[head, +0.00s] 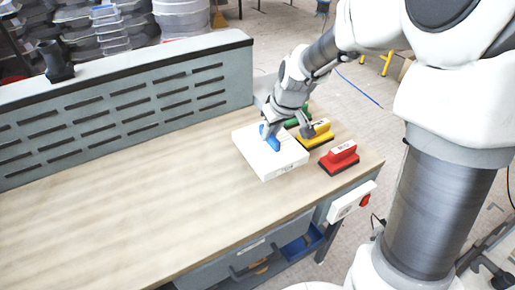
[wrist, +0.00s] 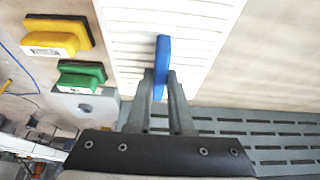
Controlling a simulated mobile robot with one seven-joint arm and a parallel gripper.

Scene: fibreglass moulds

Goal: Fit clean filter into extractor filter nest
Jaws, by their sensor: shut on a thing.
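The clean filter (head: 287,160) appears as a white square block with a blue upright handle (head: 272,141) and a small label on its front side. It sits at the right part of the bench top. In the wrist view its white ribbed top (wrist: 205,30) and blue handle (wrist: 163,55) show. My gripper (wrist: 160,82) is shut on the blue handle, one finger on each side; it also shows in the head view (head: 268,130). I cannot make out a separate extractor filter nest, nor whether the filter touches the bench.
A slotted grey back panel (head: 120,115) runs along the bench's rear. The wooden bench top (head: 140,210) is clear on the left. A blue drawer (head: 300,246) is below.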

